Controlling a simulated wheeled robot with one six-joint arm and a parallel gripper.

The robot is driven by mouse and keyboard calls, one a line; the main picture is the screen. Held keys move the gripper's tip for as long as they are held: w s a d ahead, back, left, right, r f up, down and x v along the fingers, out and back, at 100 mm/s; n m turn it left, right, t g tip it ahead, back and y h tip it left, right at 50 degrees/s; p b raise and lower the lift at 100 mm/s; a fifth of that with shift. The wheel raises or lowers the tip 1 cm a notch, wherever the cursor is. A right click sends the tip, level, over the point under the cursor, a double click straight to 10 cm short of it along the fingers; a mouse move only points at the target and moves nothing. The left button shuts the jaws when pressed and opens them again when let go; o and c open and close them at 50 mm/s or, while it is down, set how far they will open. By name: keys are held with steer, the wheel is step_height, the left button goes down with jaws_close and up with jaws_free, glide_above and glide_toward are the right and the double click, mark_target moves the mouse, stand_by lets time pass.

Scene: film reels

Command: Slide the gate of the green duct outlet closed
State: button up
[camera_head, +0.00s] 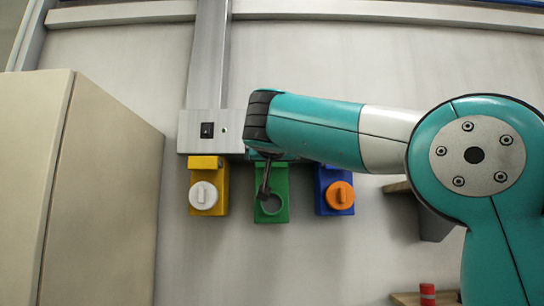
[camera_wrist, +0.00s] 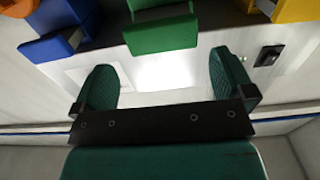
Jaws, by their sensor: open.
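The green duct outlet (camera_head: 281,209) is on the wall between a yellow and a blue one, with a round dark opening in its lower front. Its upper part is hidden behind my arm. In the wrist view a green tab (camera_wrist: 162,36), which looks like its gate's handle, sticks out at top centre. My gripper (camera_head: 265,183) is in front of the green outlet. In the wrist view my gripper (camera_wrist: 166,85) has its two fingers wide apart with nothing between them. The tab lies beyond the fingertips, apart from them.
The yellow outlet (camera_head: 222,178) has a white cap and the blue outlet (camera_head: 320,181) an orange cap. A metal box (camera_head: 188,131) with a black switch is above them. A beige cabinet (camera_head: 110,200) stands at left. A red object (camera_head: 427,294) sits on a low shelf at right.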

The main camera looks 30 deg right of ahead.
mark_target(272, 166)
steer(key=p+x, duration=0.2)
steer(key=x, duration=0.4)
steer(key=shift+w+d+r+p, duration=0.15)
steer(key=shift+w+d+p, duration=0.1)
steer(key=shift+w+p, duration=0.05)
steer(key=shift+w+d, duration=0.4)
steer(key=shift+w, duration=0.2)
steer(key=shift+f, duration=0.2)
steer(key=shift+c, duration=0.5)
